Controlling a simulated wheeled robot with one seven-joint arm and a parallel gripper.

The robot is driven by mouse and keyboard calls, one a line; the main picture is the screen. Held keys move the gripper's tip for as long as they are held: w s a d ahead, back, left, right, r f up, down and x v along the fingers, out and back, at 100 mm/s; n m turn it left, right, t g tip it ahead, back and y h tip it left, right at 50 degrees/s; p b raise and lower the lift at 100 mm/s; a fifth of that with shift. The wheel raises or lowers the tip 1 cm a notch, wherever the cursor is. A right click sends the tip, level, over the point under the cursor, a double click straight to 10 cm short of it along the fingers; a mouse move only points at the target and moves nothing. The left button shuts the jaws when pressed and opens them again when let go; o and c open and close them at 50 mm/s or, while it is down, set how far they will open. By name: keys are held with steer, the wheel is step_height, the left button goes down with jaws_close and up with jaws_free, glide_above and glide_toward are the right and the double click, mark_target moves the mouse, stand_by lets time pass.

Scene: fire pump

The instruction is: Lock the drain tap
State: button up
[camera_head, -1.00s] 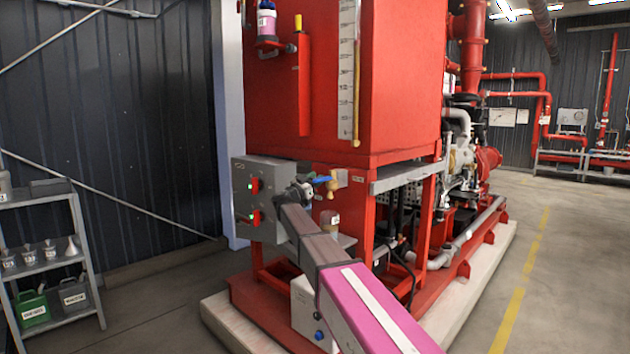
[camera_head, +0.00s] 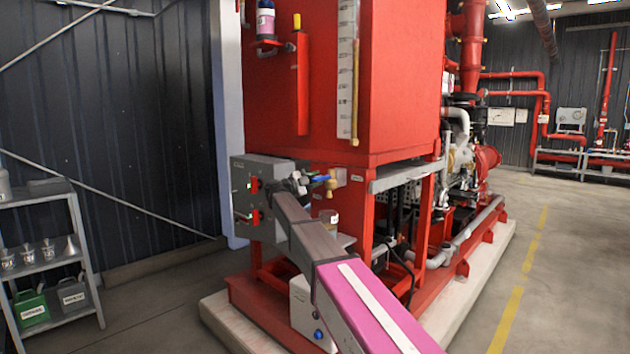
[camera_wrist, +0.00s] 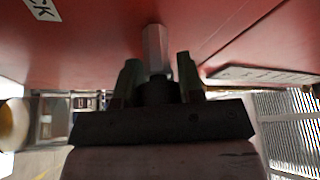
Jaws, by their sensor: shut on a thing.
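The drain tap shows in the head view as a small blue lever (camera_head: 320,179) above a brass-coloured body (camera_head: 329,190), low on the red tank's front. My gripper (camera_head: 298,182) is just left of the blue lever, and its fingertips are too small to make out there. In the wrist view my gripper (camera_wrist: 158,72) has its dark fingers on both sides of a pale grey hexagonal piece (camera_wrist: 155,48), shut on it. The piece points at a red surface, and I cannot tell whether it touches. A white label ending in "CK" (camera_wrist: 42,9) is at the top left.
A grey control box (camera_head: 247,205) with red switches stands close left of my gripper. The red tank (camera_head: 400,90) rises above. A grey shelf (camera_head: 45,250) with funnels and cans is at the left. Open floor (camera_head: 545,230) lies to the right.

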steer(key=shift+f+m+g+y, duration=0.1)
steer(key=shift+m+g+y, duration=0.3)
steer(key=shift+m, duration=0.95)
steer(key=shift+f+m+g+y, duration=0.2)
steer(key=shift+m+y, duration=0.35)
steer(key=shift+m, duration=0.75)
steer(key=shift+f+m+g+y, duration=0.1)
steer(key=shift+m+g+y, duration=0.3)
steer(key=shift+m, duration=0.95)
steer(key=o, duration=0.9)
steer(key=v, duration=1)
steer(key=shift+s+a, duration=0.3)
